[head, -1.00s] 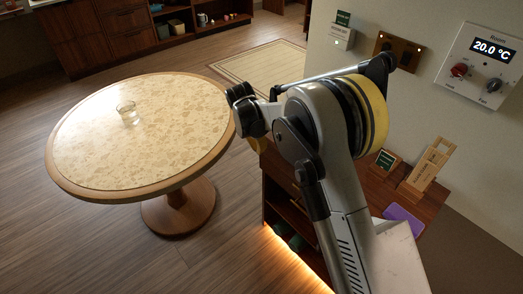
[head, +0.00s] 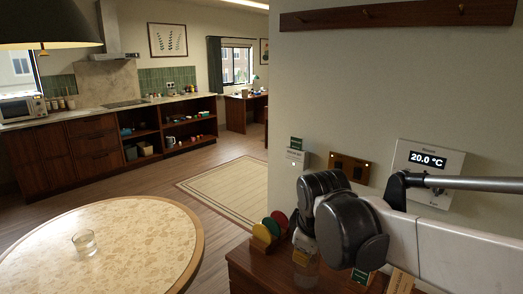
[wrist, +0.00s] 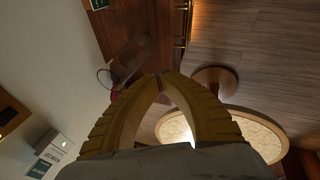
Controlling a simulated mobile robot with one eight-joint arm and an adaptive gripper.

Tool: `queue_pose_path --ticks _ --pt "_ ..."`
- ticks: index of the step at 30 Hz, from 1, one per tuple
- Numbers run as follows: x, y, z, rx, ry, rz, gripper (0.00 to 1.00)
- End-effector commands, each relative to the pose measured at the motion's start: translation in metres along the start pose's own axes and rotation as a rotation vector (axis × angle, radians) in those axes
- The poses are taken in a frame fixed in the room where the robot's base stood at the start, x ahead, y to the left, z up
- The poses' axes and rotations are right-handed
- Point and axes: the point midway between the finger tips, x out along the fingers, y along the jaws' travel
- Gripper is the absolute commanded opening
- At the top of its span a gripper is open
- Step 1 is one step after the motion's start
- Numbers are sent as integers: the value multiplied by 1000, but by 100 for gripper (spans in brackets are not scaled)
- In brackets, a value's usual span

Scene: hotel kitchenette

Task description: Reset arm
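My gripper (wrist: 160,80) shows in the wrist view with its two ribbed yellow fingers curved together. The fingertips meet, and I see nothing held between them. In the head view my arm enters from the right in front of the wall, with its black joints above the wooden cabinet (head: 245,271).
The round table (head: 187,225) stands at lower left with a clear glass (head: 85,242) on it. The wall holds a thermostat panel (head: 427,160). Floor beyond is clear.

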Motion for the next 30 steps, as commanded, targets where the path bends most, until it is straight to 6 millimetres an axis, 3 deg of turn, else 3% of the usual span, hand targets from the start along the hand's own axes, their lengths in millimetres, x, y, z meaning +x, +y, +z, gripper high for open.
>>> queue_pose_path --ticks 1,6,12,18,30 --pt "-13 -7 22 102 13 15 0" --pt "-42 -37 84 481 77 60 0" --pt "-50 -74 136 846 154 95 0" --pt "-48 -92 156 1016 193 108 0" --pt "-47 -92 158 1027 196 108 0"
